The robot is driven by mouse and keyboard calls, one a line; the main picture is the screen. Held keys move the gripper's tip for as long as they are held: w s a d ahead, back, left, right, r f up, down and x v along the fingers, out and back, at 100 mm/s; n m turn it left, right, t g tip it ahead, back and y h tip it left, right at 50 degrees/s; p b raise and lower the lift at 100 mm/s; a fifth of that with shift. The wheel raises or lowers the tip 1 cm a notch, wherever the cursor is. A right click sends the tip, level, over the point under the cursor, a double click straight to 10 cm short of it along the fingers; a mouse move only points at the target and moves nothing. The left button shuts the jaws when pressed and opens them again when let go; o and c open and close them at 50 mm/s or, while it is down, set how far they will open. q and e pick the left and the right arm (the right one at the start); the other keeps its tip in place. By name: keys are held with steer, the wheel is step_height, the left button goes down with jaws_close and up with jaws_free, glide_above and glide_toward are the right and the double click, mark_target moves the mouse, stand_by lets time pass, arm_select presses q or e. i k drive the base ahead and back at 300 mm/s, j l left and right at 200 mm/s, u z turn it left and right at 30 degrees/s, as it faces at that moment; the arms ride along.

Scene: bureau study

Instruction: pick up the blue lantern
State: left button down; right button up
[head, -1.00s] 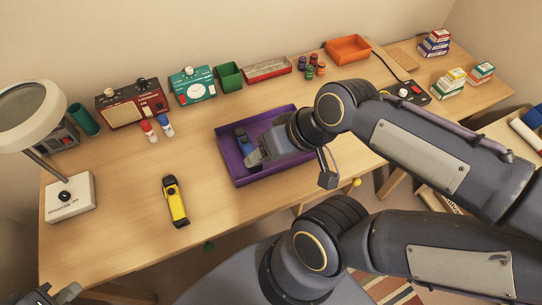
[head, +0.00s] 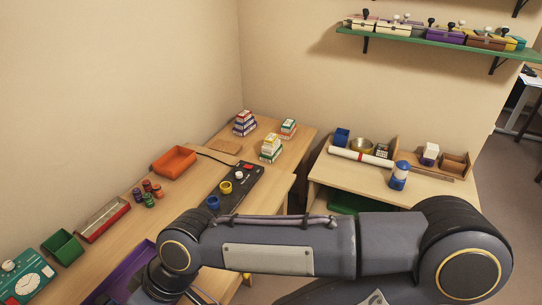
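A blue and white lantern-like object (head: 399,175) stands upright on the light wood side table (head: 375,180) at the right of the head view. It has a blue top and base with a pale middle. My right arm crosses the lower part of the view, and its wrist is at the lower left over the purple tray (head: 122,272). The fingers of my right gripper are not visible. My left gripper is out of view. Most of the purple tray and its contents are hidden or cut off.
On the side table are a white roll (head: 361,157), a blue cup (head: 341,137), a brass bowl (head: 361,146) and wooden organizers. The desk holds an orange tray (head: 174,161), stacked boxes (head: 271,148) and a black panel (head: 236,187). A green shelf (head: 432,39) hangs above.

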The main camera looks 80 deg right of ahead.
mark_target(402, 167)
steer(key=z, duration=3.65)
steer(key=u, duration=0.25)
steer(key=i+l+u, duration=0.1)
steer(key=u, duration=0.3)
steer(key=i+l+u, duration=0.15)
steer(key=u, duration=0.3)
steer(key=l+u, duration=0.2)
steer(key=u, duration=0.2)
steer(key=i+l+u, duration=0.1)
steer(key=l+u, duration=0.15)
steer(key=u, duration=0.15)
steer(key=l+u, duration=0.25)
steer(key=l, duration=0.7)
steer(key=l+u, duration=0.25)
steer(key=l, duration=0.7)
steer(key=k+l+u, duration=0.1)
steer(key=l+u, duration=0.2)
steer(key=l, duration=1.05)
steer(key=k+l, duration=0.1)
steer(key=l, duration=0.35)
